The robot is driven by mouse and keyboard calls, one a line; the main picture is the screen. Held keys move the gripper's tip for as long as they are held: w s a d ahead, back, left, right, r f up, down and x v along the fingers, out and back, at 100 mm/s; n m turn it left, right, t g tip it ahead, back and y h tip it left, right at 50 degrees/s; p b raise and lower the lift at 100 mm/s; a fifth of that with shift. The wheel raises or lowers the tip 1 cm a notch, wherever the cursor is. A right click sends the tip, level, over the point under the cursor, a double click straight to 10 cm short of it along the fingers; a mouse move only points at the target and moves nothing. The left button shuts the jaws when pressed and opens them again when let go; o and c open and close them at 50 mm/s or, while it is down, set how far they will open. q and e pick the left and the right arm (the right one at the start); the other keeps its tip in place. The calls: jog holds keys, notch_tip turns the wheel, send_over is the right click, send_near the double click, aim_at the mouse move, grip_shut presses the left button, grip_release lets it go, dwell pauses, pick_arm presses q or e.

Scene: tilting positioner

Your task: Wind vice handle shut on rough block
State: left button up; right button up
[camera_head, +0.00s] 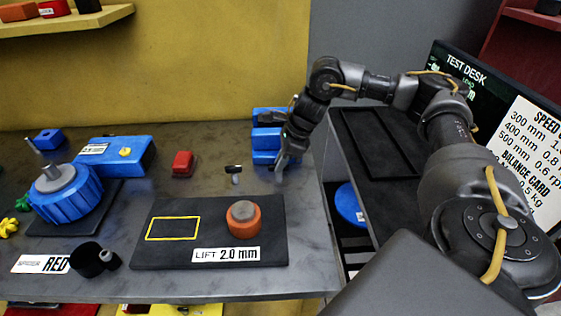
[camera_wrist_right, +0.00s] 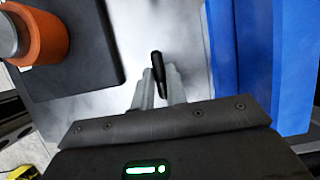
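The blue vice (camera_head: 268,142) stands at the back right of the bench, partly hidden by my right gripper (camera_head: 282,164); its blue side fills the right of the right wrist view (camera_wrist_right: 245,60). A small black handle (camera_head: 234,169) on a pale stub is left of the gripper, apart from it in the head view. In the right wrist view the handle (camera_wrist_right: 157,68) lines up with the gap between my right fingers (camera_wrist_right: 158,88), which look open and empty. I cannot make out a rough block in the vice. My left gripper is not in view.
A dark plate (camera_head: 165,258) carries an orange cylinder (camera_head: 243,226) with a grey top, in front of the handle. A red block (camera_head: 183,163) lies to the left. A blue round fixture (camera_head: 68,200) and blue box (camera_head: 120,155) stand further left. Bare bench surrounds the handle.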

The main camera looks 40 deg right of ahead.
grip_shut()
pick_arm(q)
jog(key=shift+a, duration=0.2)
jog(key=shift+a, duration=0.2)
